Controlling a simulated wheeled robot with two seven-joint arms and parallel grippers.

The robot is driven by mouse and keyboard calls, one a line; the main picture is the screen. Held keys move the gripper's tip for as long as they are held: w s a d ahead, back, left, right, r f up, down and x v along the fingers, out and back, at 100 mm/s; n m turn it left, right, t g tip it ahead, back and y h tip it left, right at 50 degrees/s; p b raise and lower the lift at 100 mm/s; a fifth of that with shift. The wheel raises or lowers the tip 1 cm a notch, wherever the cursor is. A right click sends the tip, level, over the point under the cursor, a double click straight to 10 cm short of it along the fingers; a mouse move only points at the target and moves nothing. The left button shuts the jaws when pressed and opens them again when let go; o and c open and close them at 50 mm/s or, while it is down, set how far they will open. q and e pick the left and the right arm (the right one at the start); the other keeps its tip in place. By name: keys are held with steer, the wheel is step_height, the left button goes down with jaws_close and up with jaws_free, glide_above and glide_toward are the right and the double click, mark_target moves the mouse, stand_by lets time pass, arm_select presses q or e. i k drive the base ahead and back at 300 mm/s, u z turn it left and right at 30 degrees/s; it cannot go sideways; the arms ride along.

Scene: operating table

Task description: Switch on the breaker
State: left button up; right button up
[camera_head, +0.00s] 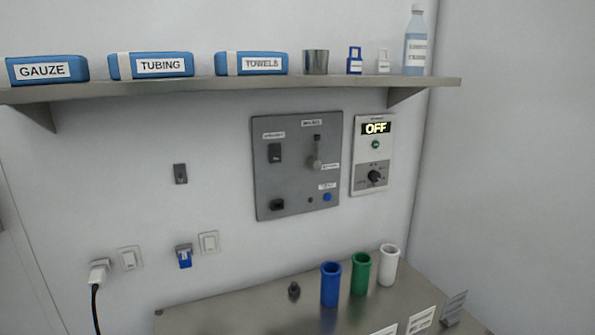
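A grey control panel (298,188) is fixed to the back wall below the shelf. A dark part (277,204) is at lower left and a blue button (327,197) at lower right. The labels are too small to read, so I cannot tell which part is the breaker. To the right, a white unit (360,155) has a lit display (376,128) reading OFF. Neither gripper is in view.
A shelf (200,91) with labelled blue packs, a metal cup (315,62) and a bottle (414,42) overhangs the panel. Below stands a metal table (235,312) with blue (330,285), green (361,274) and white (388,265) cylinders. Space before the panel is clear.

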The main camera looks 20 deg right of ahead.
mark_target(274, 149)
steer(key=u, duration=0.55)
steer(key=k, duration=1.35)
steer(key=z, duration=0.15)
steer(key=i, duration=0.9)
steer(key=u, duration=0.05)
